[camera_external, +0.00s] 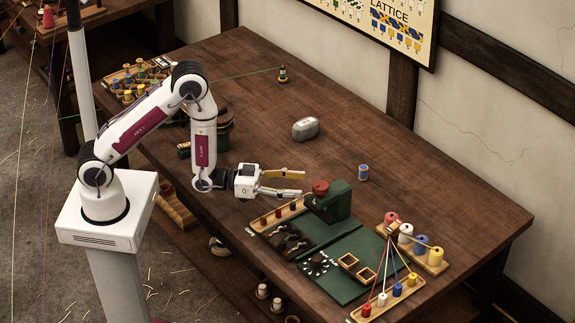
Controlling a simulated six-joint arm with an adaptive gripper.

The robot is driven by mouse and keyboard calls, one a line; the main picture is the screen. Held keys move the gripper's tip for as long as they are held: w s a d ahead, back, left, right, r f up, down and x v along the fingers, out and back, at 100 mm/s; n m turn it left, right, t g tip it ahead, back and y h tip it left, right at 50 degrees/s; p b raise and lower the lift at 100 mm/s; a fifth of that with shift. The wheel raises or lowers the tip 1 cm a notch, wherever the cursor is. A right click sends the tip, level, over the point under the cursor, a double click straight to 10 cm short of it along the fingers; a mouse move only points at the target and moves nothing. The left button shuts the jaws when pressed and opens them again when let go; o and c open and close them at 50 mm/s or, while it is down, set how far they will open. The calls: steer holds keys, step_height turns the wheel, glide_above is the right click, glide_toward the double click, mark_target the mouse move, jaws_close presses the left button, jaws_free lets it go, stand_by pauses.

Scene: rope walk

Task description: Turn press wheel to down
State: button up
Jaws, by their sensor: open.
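A green press (336,203) stands on the table, toward its front right part, at the back of a green board. A red wheel (320,187) sits at the upper left of the press; its marking is too small to read. My gripper (300,184) is open and empty. Its two fingers point right toward the red wheel, with the fingertips just left of it. I cannot tell whether a fingertip touches the wheel.
The green board (353,247) holds dark braided pieces and small wooden frames. A wooden rack (411,254) with coloured spools and strings is to the right. A grey rounded object (306,129) and a blue spool (363,172) stand behind. The table's back right is clear.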

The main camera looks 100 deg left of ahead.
mark_target(321, 185)
steer(key=shift+w, duration=0.1)
steer(key=shift+w, duration=3.8)
steer(key=shift+c, duration=0.4)
steer(key=c, duration=1.1)
